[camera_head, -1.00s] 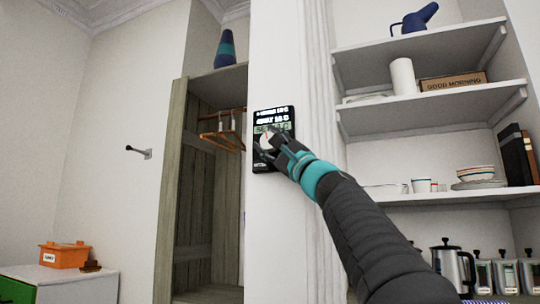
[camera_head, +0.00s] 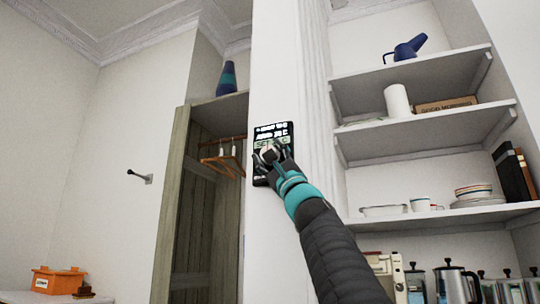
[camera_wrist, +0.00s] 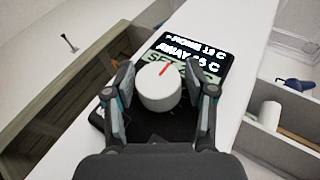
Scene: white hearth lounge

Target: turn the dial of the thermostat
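The thermostat (camera_head: 262,132) is a black panel with a lit display on the narrow white wall between the wardrobe and the shelves. In the wrist view its panel (camera_wrist: 212,62) shows lines reading about "HOME" and "AWAY". Its dial (camera_wrist: 160,90) is a white round knob with a red mark pointing up and slightly right. My gripper (camera_wrist: 160,92) has one finger on each side of the dial, with the dial between them. A small gap seems to show at the left finger; contact is hard to tell. In the head view my gripper (camera_head: 270,156) covers the panel's lower part.
An open wooden wardrobe (camera_head: 176,200) with hangers (camera_head: 225,162) stands left of the wall. White shelves (camera_head: 420,130) with crockery and a blue watering can (camera_head: 408,48) are on the right. A wall hook (camera_head: 140,176) and an orange box (camera_head: 57,281) are further left.

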